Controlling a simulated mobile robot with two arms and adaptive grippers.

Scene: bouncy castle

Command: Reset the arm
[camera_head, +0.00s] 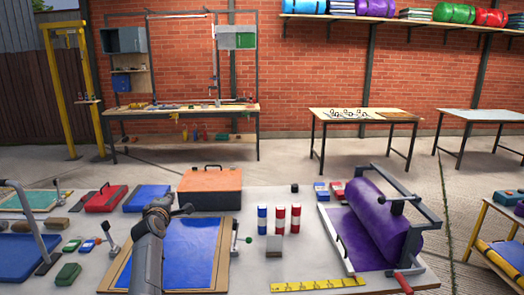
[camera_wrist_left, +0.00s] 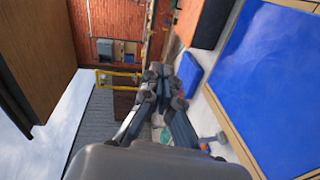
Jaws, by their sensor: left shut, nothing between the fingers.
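My left arm (camera_head: 147,262) reaches up from the bottom of the head view, over the left part of a wood-framed board with a blue sheet (camera_head: 195,255). My left gripper (camera_head: 163,207) is at the board's far edge, its fingers together and empty. In the left wrist view the gripper (camera_wrist_left: 158,75) points away from the camera, with its fingers meeting at the tips. The blue sheet (camera_wrist_left: 275,80) fills the right of that view. How high the gripper is above the table is hard to tell. My right gripper is not in view.
The worktable (camera_head: 262,205) holds an orange case (camera_head: 210,190), a blue pad (camera_head: 147,197), red, white and blue cylinders (camera_head: 279,218), a purple roll in a frame (camera_head: 385,215) and a yellow ruler (camera_head: 318,284). A workbench (camera_head: 180,111) stands against the brick wall behind, across open floor.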

